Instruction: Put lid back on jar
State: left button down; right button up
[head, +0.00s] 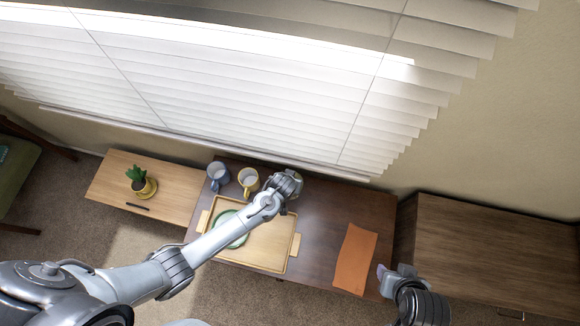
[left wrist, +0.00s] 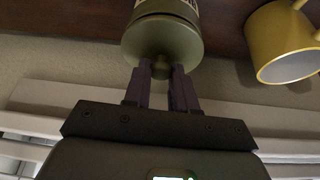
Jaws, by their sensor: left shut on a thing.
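My left gripper (left wrist: 160,72) is shut on the small knob of an olive-green lid (left wrist: 150,45) in the left wrist view. The lid lines up with the olive jar (left wrist: 165,8), whose pale label shows at the top edge. I cannot tell whether the lid is fully seated. In the head view my left gripper (head: 290,181) is at the back of the dark desk, and its hand hides the jar and lid. My right gripper (head: 383,272) is over the desk's right front corner, away from the jar; its finger opening is unclear.
A yellow mug (left wrist: 285,45) stands close to the jar, with a grey-blue mug (head: 217,174) farther left. A wooden tray (head: 270,257) with a green plate (head: 237,239) lies under my left arm. An orange mat (head: 355,260) lies right. Blinds (head: 230,75) hang behind.

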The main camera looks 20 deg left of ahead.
pick_arm(q)
jog(key=c, duration=0.8)
grip_release()
jog(key=shift+c, duration=0.2)
jog(key=shift+o, duration=0.4)
jog(key=o, duration=0.4)
